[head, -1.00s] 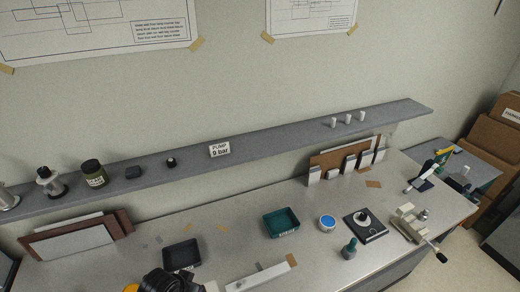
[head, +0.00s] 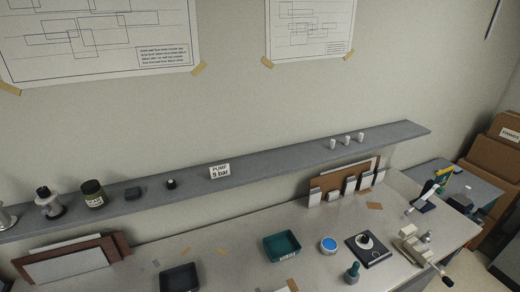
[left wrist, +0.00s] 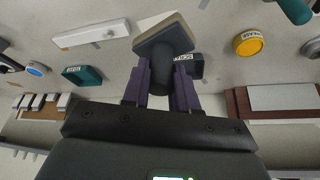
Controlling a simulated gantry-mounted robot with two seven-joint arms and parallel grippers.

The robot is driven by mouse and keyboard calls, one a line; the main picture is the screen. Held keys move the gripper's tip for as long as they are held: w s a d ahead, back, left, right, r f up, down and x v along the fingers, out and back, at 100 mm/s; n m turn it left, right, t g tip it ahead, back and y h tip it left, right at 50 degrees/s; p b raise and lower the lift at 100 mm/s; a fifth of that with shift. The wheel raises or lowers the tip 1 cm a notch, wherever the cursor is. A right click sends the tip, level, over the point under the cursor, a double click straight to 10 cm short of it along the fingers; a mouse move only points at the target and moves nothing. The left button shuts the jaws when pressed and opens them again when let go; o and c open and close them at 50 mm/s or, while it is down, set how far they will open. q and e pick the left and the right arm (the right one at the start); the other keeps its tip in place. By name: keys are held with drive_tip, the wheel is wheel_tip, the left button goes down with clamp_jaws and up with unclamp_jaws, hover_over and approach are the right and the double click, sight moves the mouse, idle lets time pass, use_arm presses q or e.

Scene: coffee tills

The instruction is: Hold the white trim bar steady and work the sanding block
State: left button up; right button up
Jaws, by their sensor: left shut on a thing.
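The sanding block (left wrist: 163,36), a tan and grey slab on a dark round knob, is in my left gripper (left wrist: 160,88). The gripper's purple fingers are shut on the knob, with the slab beyond the fingertips. The white trim bar (left wrist: 92,33) lies on the bench in the left wrist view, left of the block and apart from it in the picture. In the head view the bar is almost wholly below the lower edge, and my left gripper is out of frame. My right gripper is in neither view.
A teal tray (head: 282,246), a black tray (head: 180,278), a blue-topped tin (head: 328,245) and a black-based fixture (head: 368,249) stand on the bench. A vise (head: 415,248) is at the right end. A yellow tin (left wrist: 248,43) shows in the left wrist view. A grey shelf (head: 270,164) runs behind.

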use_arm(q)
drive_tip(key=shift+s+f, duration=0.2)
drive_tip(key=shift+s, duration=0.15)
drive_tip(key=shift+w, duration=0.1)
